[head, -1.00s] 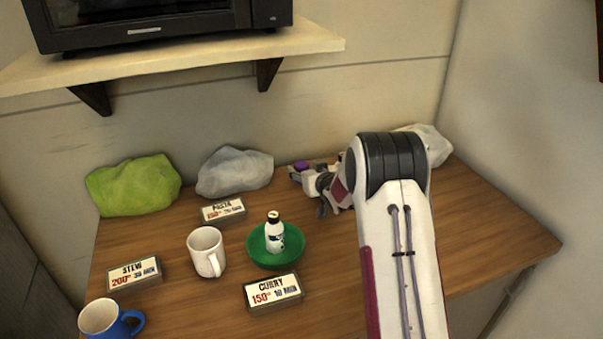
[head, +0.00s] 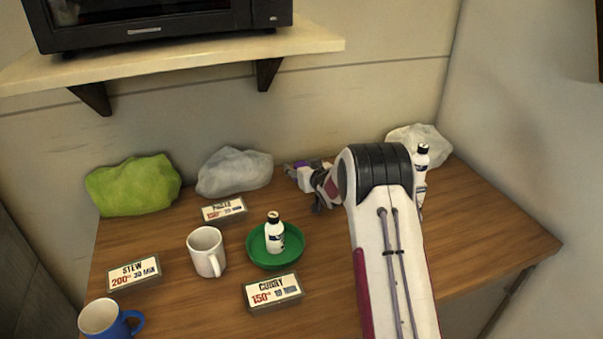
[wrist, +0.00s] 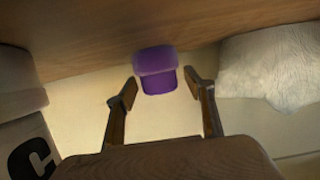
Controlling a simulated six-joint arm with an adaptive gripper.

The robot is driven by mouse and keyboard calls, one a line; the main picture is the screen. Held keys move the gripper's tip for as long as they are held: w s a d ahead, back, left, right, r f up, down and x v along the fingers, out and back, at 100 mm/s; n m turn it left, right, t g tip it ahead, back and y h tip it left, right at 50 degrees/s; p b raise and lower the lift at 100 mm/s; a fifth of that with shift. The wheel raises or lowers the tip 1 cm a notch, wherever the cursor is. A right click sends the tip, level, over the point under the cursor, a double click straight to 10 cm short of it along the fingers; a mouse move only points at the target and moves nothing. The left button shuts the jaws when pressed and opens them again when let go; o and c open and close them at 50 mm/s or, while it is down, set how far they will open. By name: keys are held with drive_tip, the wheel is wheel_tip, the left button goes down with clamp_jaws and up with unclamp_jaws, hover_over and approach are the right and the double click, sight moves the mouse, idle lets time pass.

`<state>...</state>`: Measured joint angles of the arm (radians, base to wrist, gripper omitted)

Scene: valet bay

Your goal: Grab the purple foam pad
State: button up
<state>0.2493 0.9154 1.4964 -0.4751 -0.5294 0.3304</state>
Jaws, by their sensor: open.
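The purple foam pad (wrist: 156,72) shows in the wrist view, just beyond the gap between my fingertips and nearer the left finger. My gripper (wrist: 162,91) is open, with one finger on each side and nothing held. In the head view only a small purple patch of the pad (head: 301,163) shows behind my gripper (head: 292,173), near the wall. The rest of the pad is hidden there by my gripper and wrist.
A grey bag (head: 235,172) lies left of my gripper, with a green bag (head: 134,185) further left. A bottle (head: 421,160) and a white bag (head: 417,136) stand right of my arm. A green bowl (head: 262,262) holding a bottle (head: 274,234) and a white mug (head: 206,251) are in front.

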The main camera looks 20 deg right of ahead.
sight(301, 164)
drive_tip(key=c, duration=1.2)
drive_tip(key=shift+r, duration=0.15)
drive_tip(key=shift+r, duration=4.9)
